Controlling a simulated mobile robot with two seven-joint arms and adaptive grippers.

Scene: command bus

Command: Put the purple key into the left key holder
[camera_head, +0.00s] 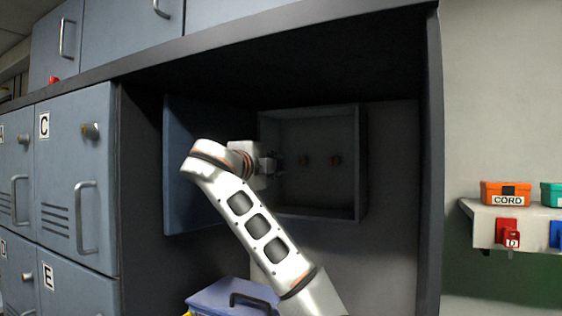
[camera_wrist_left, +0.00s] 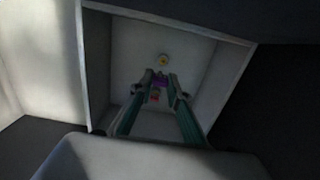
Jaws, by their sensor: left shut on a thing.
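The purple key (camera_wrist_left: 160,82) is between the fingertips of my left gripper (camera_wrist_left: 161,84), which is shut on it. In the head view my left gripper (camera_head: 273,163) reaches into the open wall box from the left, and a small dark purple bit of the key (camera_head: 281,161) shows at its tips. Two small reddish key holders (camera_head: 304,160) (camera_head: 336,160) sit side by side on the box's back wall. In the wrist view one round holder (camera_wrist_left: 163,60) shows past the key, and a red part (camera_wrist_left: 155,96) shows between the fingers. Contact between key and holder cannot be told. My right gripper is not in view.
The grey box (camera_head: 359,190) has side walls close around the gripper. Its blue door (camera_head: 180,200) stands open on the left. Below is a blue case (camera_head: 230,296) with a dark handle. A shelf (camera_head: 480,210) with an orange CORD box (camera_head: 505,193) is at the right.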

